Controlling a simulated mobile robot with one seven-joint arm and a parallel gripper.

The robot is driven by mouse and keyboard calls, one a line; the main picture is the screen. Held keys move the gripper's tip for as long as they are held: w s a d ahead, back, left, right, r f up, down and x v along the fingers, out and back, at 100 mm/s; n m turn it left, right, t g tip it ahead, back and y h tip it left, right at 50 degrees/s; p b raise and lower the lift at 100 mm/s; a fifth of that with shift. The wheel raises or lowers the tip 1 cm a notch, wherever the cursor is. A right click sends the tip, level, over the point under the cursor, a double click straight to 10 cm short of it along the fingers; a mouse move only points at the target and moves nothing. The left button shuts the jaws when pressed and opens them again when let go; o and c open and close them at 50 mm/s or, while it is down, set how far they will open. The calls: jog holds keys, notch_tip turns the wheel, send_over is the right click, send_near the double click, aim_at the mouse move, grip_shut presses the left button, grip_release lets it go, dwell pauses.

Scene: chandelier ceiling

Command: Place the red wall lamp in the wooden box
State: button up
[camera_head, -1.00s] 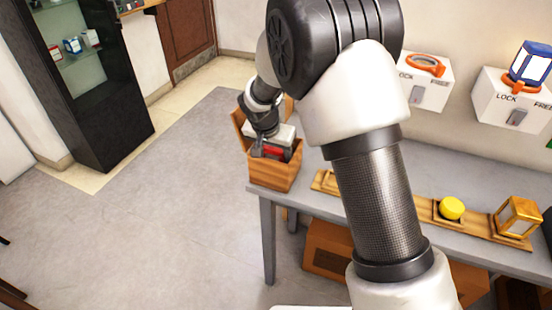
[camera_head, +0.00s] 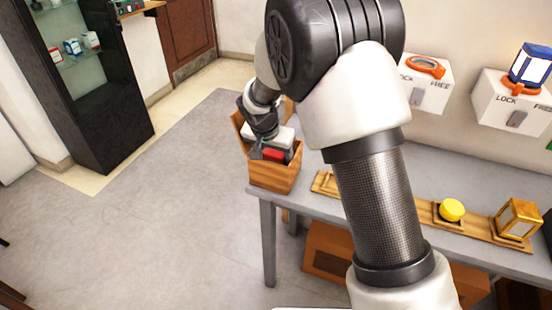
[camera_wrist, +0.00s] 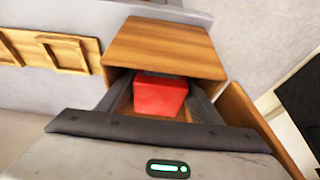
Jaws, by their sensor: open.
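The red wall lamp (camera_head: 274,155) is inside the wooden box (camera_head: 273,177), which stands on the left end of the grey table. In the wrist view, the red lamp (camera_wrist: 160,97) shows as a plain red block behind a wooden wall of the box (camera_wrist: 165,45). My gripper (camera_head: 266,148) is over and partly in the box. In the wrist view its dark fingers (camera_wrist: 161,84) are apart, one on each side of the lamp. Whether they touch it I cannot tell. The lamp's underside is hidden.
A wooden rack with a yellow round piece (camera_head: 452,208) and an amber lamp (camera_head: 519,218) lies along the table. White lock boxes (camera_head: 425,82) hang on the wall, with a blue lamp (camera_head: 530,64) on one. A cardboard box (camera_head: 325,250) is below. The left floor is clear.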

jog(key=p+v, duration=0.1)
jog(key=v, duration=0.9)
jog(key=shift+r, duration=0.35)
jog(key=s+d+r+n+y, duration=0.1)
jog(key=s+d+r, duration=1)
jog(key=d, duration=0.1)
jog(key=s+d+r+n, duration=0.1)
jog(key=s+d, duration=0.2)
jog(key=s, duration=0.5)
jog(key=s+d+r+n+t, duration=0.1)
jog(key=s+d+n, duration=0.1)
jog(key=s, duration=0.6)
jog(key=shift+s+d+r+y, duration=0.2)
jog(key=shift+s+d+y, duration=0.1)
jog(key=shift+d, duration=0.4)
